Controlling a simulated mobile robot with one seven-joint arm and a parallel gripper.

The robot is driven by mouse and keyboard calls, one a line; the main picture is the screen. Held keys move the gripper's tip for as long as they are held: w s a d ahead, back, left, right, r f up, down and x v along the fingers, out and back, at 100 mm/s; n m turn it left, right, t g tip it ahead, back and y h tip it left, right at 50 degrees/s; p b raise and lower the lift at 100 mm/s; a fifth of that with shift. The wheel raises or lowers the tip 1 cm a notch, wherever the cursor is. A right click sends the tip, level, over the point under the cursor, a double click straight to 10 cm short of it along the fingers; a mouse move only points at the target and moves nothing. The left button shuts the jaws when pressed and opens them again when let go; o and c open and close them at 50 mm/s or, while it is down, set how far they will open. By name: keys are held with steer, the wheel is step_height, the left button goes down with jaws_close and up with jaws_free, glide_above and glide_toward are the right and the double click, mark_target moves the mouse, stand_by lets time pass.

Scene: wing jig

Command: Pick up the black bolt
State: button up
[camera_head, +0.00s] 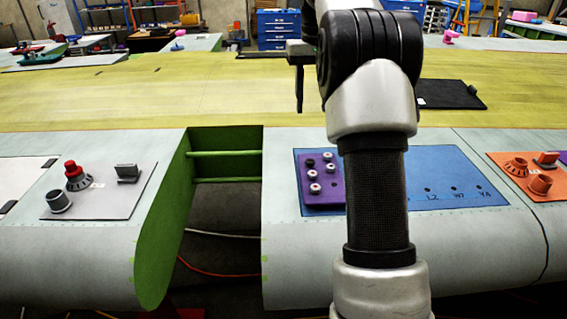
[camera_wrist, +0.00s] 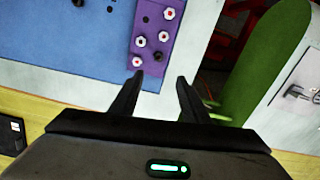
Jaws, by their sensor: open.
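The black bolt (camera_head: 310,163) stands in the purple plate (camera_head: 335,195), at its far left corner in the head view, beside several bolts with white and red heads. In the wrist view the black bolt (camera_wrist: 158,56) sits at the lower right corner of the purple plate (camera_wrist: 150,28), just beyond the fingertips. My gripper (camera_wrist: 160,76) is open and empty, its two fingers apart. In the head view part of my gripper (camera_head: 299,108) shows above and behind the plate; the rest is hidden by my arm.
The purple plate lies on a blue mat (camera_head: 435,180) with labelled holes, partly hidden by my arm. A green-walled gap (camera_head: 225,165) opens to the left. A grey mat (camera_head: 105,200) with fittings lies beyond it, and an orange mat (camera_head: 515,190) lies at the right.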

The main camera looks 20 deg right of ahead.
steer(key=b, duration=0.1)
glide_above(310, 161)
steer(key=f, duration=1.1)
steer(key=shift+s+d+f, duration=0.1)
steer(key=shift+d+f, duration=0.1)
steer(key=shift+f, duration=0.1)
steer(key=shift+a+f, duration=0.1)
steer(key=shift+f, duration=2.8)
jaws_close()
